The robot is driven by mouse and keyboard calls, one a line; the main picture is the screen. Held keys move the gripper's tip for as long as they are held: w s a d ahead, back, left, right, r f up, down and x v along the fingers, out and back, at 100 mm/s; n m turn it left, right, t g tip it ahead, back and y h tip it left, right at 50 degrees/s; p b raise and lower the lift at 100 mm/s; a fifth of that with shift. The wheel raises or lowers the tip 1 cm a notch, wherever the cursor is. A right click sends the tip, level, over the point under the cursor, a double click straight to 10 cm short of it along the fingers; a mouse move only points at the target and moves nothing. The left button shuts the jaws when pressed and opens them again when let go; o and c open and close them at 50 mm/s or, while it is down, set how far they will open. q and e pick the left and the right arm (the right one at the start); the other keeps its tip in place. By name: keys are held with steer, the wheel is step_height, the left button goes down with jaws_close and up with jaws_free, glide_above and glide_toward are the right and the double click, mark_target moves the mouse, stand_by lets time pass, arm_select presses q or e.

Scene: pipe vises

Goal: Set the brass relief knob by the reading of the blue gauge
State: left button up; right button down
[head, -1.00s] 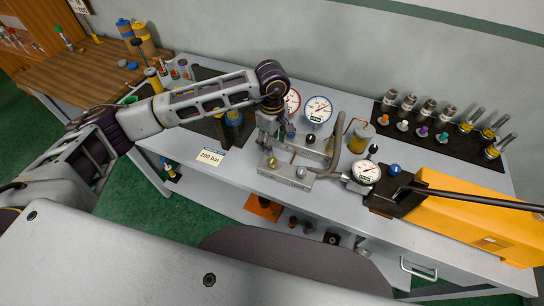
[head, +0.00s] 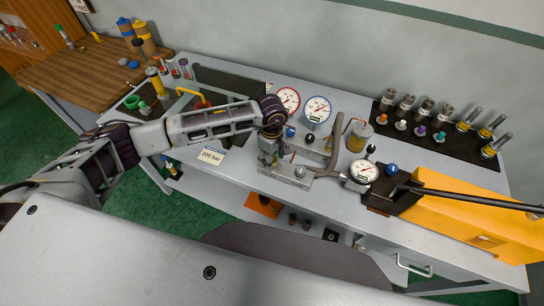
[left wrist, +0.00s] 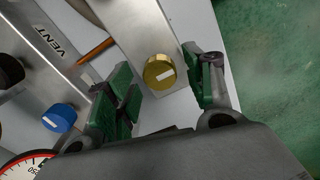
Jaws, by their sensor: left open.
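The brass relief knob (left wrist: 160,72) shows in the left wrist view as a round brass cap with a pale bar mark, on a metal block. My left gripper (left wrist: 161,88) is open, its green-padded fingers on either side of the knob, with visible gaps. In the head view my left gripper (head: 266,155) is over the left end of the front metal block (head: 300,177) and hides the knob. The blue-rimmed gauge (head: 317,109) stands at the back of the bench; its needle points to the upper right, figures too small to read. My right gripper is out of view.
A red-rimmed gauge (head: 288,101) stands left of the blue one. A blue knob (left wrist: 60,118) sits near the VENT label (left wrist: 62,42). A "200 bar" card (head: 211,156) lies left of the block. A dark-rimmed gauge (head: 364,171) and yellow pump (head: 470,215) are right.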

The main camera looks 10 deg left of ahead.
arm_select(q)
steer(key=shift+c, duration=0.2)
steer(key=c, duration=1)
steer(key=shift+b, duration=0.3)
